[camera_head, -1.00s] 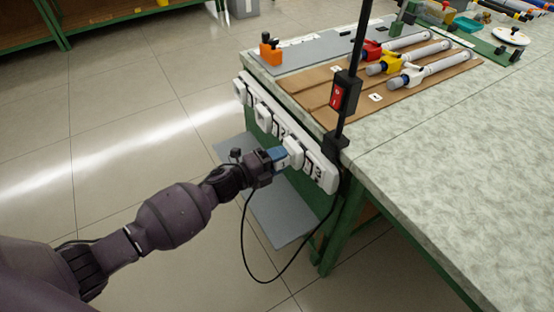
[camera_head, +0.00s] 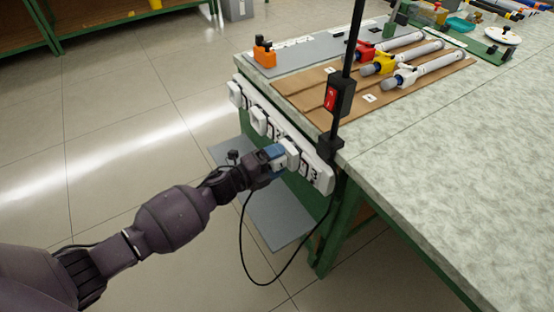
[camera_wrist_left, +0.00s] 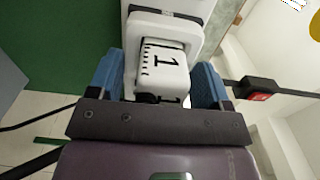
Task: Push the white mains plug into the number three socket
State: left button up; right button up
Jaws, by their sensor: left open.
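The white mains plug (camera_head: 289,153) is at the right part of the white socket strip (camera_head: 324,181) on the bench's end face, just left of the printed 3. I cannot tell whether it is fully seated. In the left wrist view the plug (camera_wrist_left: 163,65) carries a label with a black 1. My left gripper (camera_head: 275,155) is open, its blue fingers on either side of the plug; they also show in the left wrist view (camera_wrist_left: 160,85). A gap shows beside the plug. The plug's pins are hidden. My right gripper is not in view.
Other white plugs or covers (camera_head: 259,121) sit farther along the strip. A black post with a red switch (camera_head: 331,97) rises at the bench corner. A black cable (camera_head: 246,250) hangs in a loop below. Rods lie on a brown board (camera_head: 300,90); the near bench top is clear.

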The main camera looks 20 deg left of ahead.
pick_arm(q)
jog(key=shift+s+a, duration=0.3)
jog(key=p+v, duration=0.1)
jog(key=v, duration=0.8)
jog(key=shift+s+a+p, duration=0.2)
jog(key=shift+s+p, duration=0.1)
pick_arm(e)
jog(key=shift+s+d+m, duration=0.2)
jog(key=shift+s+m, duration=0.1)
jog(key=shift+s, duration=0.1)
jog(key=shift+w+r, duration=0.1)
